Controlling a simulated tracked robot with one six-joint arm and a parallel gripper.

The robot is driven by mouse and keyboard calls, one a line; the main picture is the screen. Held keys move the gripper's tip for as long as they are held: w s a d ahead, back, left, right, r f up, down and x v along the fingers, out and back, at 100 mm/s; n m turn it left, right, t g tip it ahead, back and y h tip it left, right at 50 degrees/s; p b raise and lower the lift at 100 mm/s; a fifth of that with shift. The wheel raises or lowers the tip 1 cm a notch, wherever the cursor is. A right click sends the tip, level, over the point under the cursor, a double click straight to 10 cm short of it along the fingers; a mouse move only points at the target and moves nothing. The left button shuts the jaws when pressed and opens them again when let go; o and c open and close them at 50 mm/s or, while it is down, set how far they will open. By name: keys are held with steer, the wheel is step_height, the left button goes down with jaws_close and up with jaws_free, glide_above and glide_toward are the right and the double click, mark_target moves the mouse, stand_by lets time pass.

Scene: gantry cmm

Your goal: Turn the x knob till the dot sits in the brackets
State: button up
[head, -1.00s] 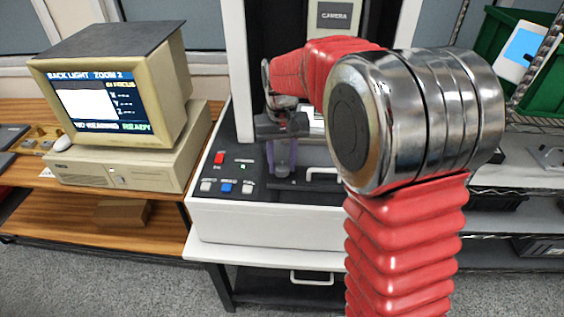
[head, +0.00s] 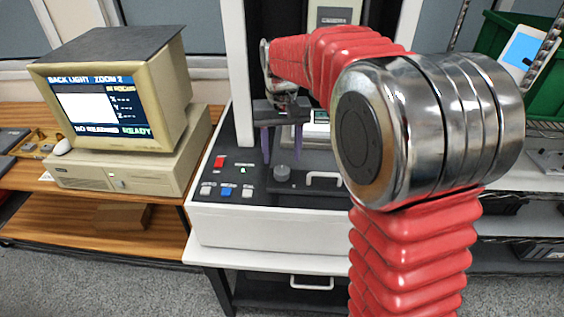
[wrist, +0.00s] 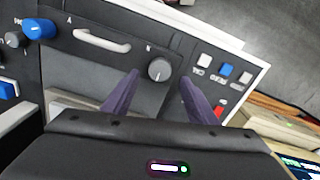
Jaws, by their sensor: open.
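A round grey knob (head: 282,172) with a pointer line stands on the dark panel of the white machine. It also shows in the wrist view (wrist: 159,69); the letter beside it is too small to read surely. My gripper (head: 282,155) is open and empty above the knob. In the wrist view my gripper's purple fingers (wrist: 159,77) stand apart, one on each side of the knob, without visible contact. The monitor screen (head: 100,105) shows a white picture area and the words BACK LIGHT, ZOOM 2, NO READING and READY. I cannot make out a dot or brackets.
A white handle (wrist: 100,41) is beside the knob. A blue knob (wrist: 40,28) and another grey knob (wrist: 12,40) lie beyond it. A red button (head: 220,162) and several small buttons are at the panel's left. A green crate (head: 545,85) stands at the right.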

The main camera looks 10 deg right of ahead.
mark_target(281, 168)
step_height(281, 168, up, 8)
steer(key=shift+r, duration=0.25)
stand_by(0.4)
steer(key=s+f+t, duration=0.2)
steer(key=s, duration=1)
steer(key=s+d+f+n+t, duration=0.1)
steer(key=s+f+t, duration=0.2)
steer(key=s, duration=1)
steer(key=shift+s+t, duration=0.15)
steer(key=shift+t, duration=0.15)
steer(key=shift+c, duration=0.5)
